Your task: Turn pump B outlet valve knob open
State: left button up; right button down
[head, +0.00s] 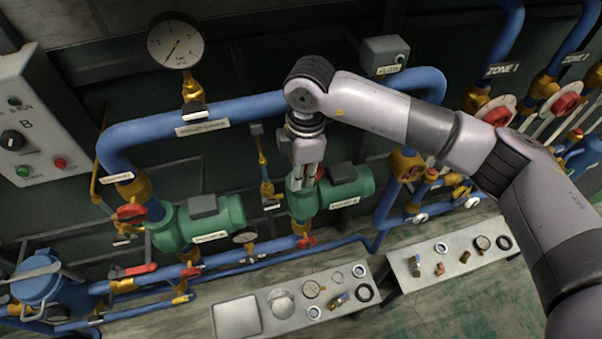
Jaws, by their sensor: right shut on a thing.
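My right gripper (309,178) points down at the left end of the right-hand green pump (345,196), which I take for pump B; its label is too small to read surely. It is shut on a red valve knob (320,172), mostly hidden by the fingers, so how far it is turned cannot be told. The left-hand green pump (222,217) has a similar red knob (131,213) on its outlet pipe, clear of the gripper. My left gripper is not in view.
A blue pipe (255,105) with a pressure gauge (175,42) runs behind my gripper. A control panel (38,120) is at the left. Two low benches, one in front (262,318) and one at right (436,288), hold loose parts. Red zone valves (497,112) are at upper right.

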jog(key=shift+f+h, duration=0.15)
jog(key=shift+h, duration=0.35)
jog(key=c, duration=1.5)
grip_release()
jog(key=shift+c, duration=0.2)
notch_tip(320, 180, up, 12)
jog(key=shift+a, duration=0.15)
jog(key=shift+s, duration=0.15)
